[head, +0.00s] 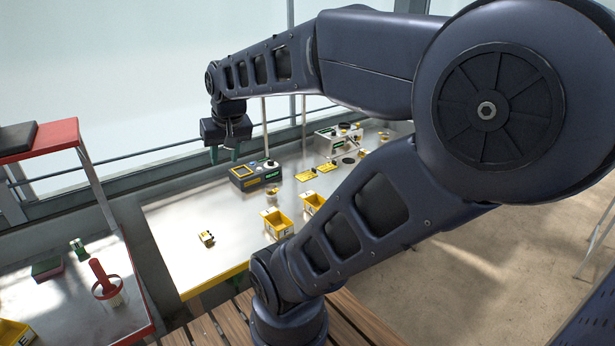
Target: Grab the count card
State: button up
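Two small flat yellow cards lie on the white table, a nearer one (305,175) and a farther one (327,167). Their print is too small to read, so I cannot tell which is the count card. My gripper (225,156) hangs above the far left part of the table, pointing down, left of the cards and apart from them. Its two green-tipped fingers are spread with nothing visible between them. A small yellow and white object (207,238) lies alone near the table's front left.
A yellow-and-dark control box (255,175) stands below and right of my gripper. Yellow bins (278,222) sit at the table's middle front, partly behind my arm. A white device (338,138) stands farther back. A red-edged side bench (75,290) is at left.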

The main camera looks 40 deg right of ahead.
jog(key=w+d+m+y, duration=0.1)
jog(key=w+d+m, duration=0.4)
jog(key=w, duration=0.3)
jog(key=w+d+m, duration=0.4)
jog(key=w+m, duration=0.1)
jog(key=w, duration=0.2)
jog(key=m+h, duration=0.1)
jog(key=m, duration=2.3)
send_over(314, 169)
jog(key=s+d, duration=0.1)
jog(key=s, duration=0.2)
notch_tip(314, 169, down, 33)
jog(key=shift+w+r, duration=0.1)
jog(key=shift+r, duration=0.1)
jog(key=shift+w+a+x, duration=0.1)
jog(key=shift+a+x, duration=0.05)
jog(key=shift+x, duration=1.25)
jog(key=shift+w+a+x, duration=0.1)
jog(key=shift+w+x, duration=0.05)
jog(key=shift+x, duration=1.25)
jog(key=shift+r, duration=0.15)
